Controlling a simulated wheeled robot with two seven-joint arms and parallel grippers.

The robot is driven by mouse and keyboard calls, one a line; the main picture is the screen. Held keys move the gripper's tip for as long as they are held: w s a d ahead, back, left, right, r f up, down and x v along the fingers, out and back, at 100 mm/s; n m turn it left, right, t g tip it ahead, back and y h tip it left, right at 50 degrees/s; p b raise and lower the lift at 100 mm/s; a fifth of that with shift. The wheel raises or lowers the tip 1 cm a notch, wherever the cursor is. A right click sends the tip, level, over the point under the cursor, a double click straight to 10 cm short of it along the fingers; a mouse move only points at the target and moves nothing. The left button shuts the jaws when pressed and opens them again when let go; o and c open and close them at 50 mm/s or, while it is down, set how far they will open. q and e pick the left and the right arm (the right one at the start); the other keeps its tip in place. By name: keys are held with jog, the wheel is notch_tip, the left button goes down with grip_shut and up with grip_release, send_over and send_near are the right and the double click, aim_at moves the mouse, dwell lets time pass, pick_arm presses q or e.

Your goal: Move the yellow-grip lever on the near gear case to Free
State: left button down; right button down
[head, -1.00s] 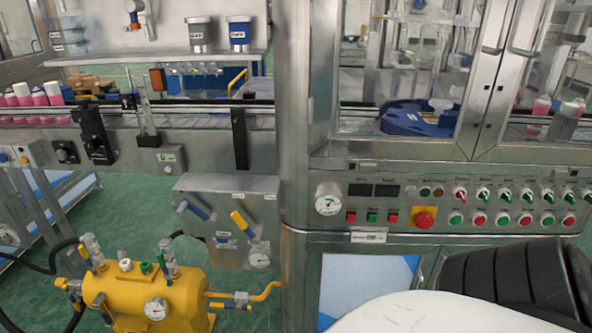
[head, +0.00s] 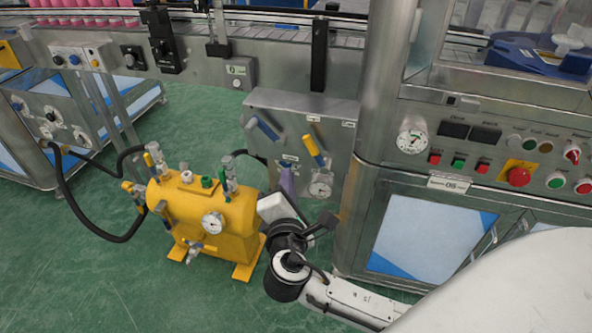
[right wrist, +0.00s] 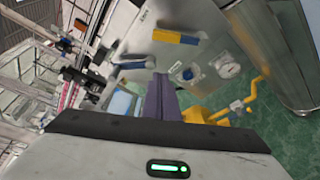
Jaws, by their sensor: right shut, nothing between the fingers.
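A grey gear case (head: 263,98) hangs under the conveyor. It carries a lever with a yellow grip (head: 312,147), its grip slanting up to the left, and a lever with a blue grip (head: 266,127). In the right wrist view the yellow grip (right wrist: 166,36) lies at the top middle, with some blue beside it. My right gripper (head: 286,170) is shut and empty, its purple fingers in front of the case's lower part, below and left of the yellow grip and apart from it in the picture. The fingers also show in the right wrist view (right wrist: 160,80). Lever labels are too small to read. My left gripper is out of view.
A gauge (head: 320,187) sits low on the case, right of my fingers. A yellow tank (head: 220,235) with valves stands left of my right wrist. A steel column (head: 375,125) and cabinet (head: 425,235) stand to the right. Green floor is open in front.

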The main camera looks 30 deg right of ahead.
aim_at(318, 152)
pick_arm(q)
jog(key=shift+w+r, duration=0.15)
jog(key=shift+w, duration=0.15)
pick_arm(e)
jog(key=w+d, duration=0.5)
jog(key=d, duration=0.2)
jog(key=shift+r, duration=0.15)
jog(key=shift+d, duration=0.1)
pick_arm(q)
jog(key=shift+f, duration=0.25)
pick_arm(e)
jog(key=shift+w, duration=0.1)
